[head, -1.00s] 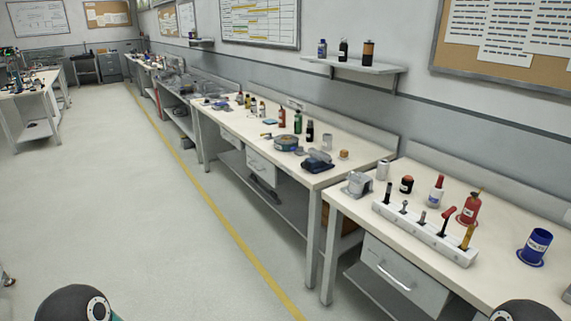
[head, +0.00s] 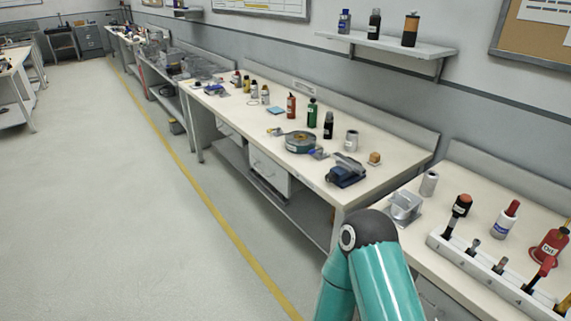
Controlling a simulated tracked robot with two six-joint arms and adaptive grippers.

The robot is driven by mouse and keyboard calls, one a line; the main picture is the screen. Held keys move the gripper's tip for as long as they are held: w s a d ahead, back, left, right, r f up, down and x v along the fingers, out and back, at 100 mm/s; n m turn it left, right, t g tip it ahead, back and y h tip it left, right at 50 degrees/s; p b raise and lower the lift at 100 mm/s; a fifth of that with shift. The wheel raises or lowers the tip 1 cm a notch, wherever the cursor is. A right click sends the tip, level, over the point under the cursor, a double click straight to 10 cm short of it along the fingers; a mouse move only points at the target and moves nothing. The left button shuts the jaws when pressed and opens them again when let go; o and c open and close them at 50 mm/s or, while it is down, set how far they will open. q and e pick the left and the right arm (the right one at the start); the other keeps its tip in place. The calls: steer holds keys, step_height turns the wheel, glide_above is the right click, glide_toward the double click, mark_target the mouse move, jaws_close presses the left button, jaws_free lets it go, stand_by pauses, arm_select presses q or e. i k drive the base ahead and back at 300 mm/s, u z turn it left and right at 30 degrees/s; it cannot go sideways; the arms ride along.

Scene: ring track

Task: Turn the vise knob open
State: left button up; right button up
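A small dark blue and grey device (head: 346,172) sits near the front right of the middle bench; it looks like a vise. Its knob is too small to make out. A grey metal bracket-like piece (head: 403,207) stands at the left end of the nearer right bench. One of my teal arms with a dark joint rises at the bottom, in front of the gap between the benches. Neither gripper is in view.
A white numbered tool rack (head: 490,272) and bottles stand on the right bench. The floor (head: 120,220) left of the yellow line is clear.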

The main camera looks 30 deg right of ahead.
mark_target(331, 177)
steer(key=z, duration=0.1)
steer(key=i, duration=0.95)
steer(key=z, duration=0.4)
